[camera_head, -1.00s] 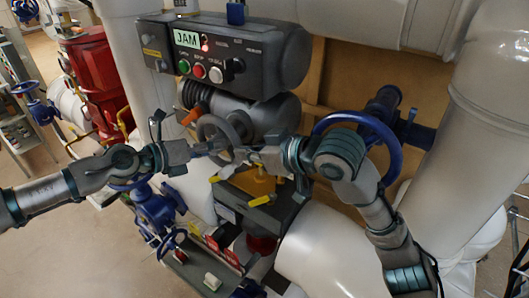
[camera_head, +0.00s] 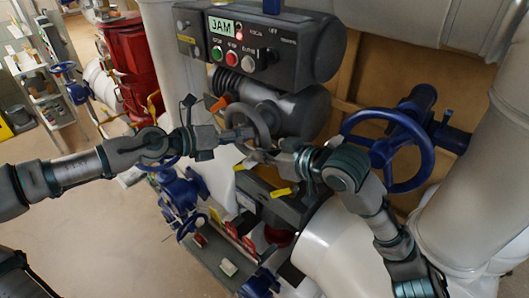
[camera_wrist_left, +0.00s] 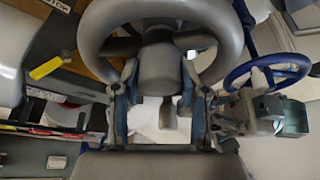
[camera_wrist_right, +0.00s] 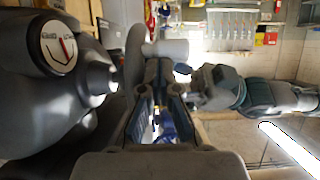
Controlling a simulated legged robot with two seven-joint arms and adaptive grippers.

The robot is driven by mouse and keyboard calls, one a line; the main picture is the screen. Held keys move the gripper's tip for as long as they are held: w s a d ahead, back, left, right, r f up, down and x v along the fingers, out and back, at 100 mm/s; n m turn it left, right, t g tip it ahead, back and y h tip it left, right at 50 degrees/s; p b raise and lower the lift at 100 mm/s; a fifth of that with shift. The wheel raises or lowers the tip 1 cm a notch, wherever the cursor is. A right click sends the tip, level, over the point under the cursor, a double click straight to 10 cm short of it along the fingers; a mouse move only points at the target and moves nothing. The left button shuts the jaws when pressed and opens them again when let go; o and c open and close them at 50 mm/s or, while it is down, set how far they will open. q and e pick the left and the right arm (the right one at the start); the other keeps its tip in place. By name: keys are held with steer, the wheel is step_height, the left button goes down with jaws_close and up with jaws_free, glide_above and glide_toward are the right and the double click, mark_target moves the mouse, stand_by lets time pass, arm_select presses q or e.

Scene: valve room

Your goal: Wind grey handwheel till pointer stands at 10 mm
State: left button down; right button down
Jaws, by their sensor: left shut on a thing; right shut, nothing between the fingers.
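The grey handwheel (camera_head: 264,127) sticks out from the dark actuator in the head view. It fills the top of the left wrist view (camera_wrist_left: 160,62). My left gripper (camera_head: 236,135) is shut on the handwheel, its fingers on both sides of the hub region in the left wrist view (camera_wrist_left: 157,105). My right gripper (camera_head: 256,155) is shut and empty, close to the wheel's lower right side. Whether it touches is unclear. The right wrist view shows a round white dial (camera_wrist_right: 59,47) with a red pointer; its scale is too small to read.
The control box (camera_head: 255,45) has a display (camera_head: 222,27) reading JAM, a lit red lamp and several buttons. A blue handwheel (camera_head: 390,150) stands close to my right arm. Floor is open at lower left.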

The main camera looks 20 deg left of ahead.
arm_select(q)
steer(key=c, duration=0.6)
jaws_free()
steer(key=shift+w+a, duration=0.1)
steer(key=shift+w, duration=0.15)
arm_select(e)
steer(key=shift+w+a+f, duration=0.15)
steer(key=shift+w+f, duration=0.05)
steer(key=shift+f, duration=0.15)
arm_select(q)
steer(key=shift+f, duration=0.1)
arm_select(e)
steer(key=shift+r, duration=0.1)
